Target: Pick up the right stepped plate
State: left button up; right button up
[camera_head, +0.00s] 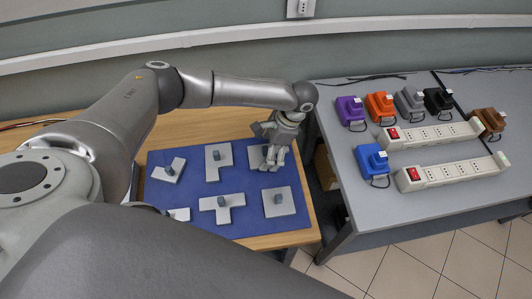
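Several light grey plates with dark grey knobs lie on a blue mat (245,184). My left gripper (273,167) points down over the plate at the back right (253,153) and hides most of it, including its knob. Its fingers are low, close to that plate; I cannot tell whether they touch or grip anything. A plate with a stepped outline (212,153) lies left of the gripper. Another stepped or T-like plate (226,214) lies at the front middle. My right gripper is not in view.
A square plate (282,209) lies at the front right, an L-shaped plate (166,175) at the back left; another (181,214) is partly hidden by my arm. A grey table (345,175) on the right holds power strips (452,172) and coloured plugs, including a blue one (371,160).

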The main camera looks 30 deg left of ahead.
pick_arm(q)
jog(key=c, duration=0.9)
jog(key=shift+c, duration=0.2)
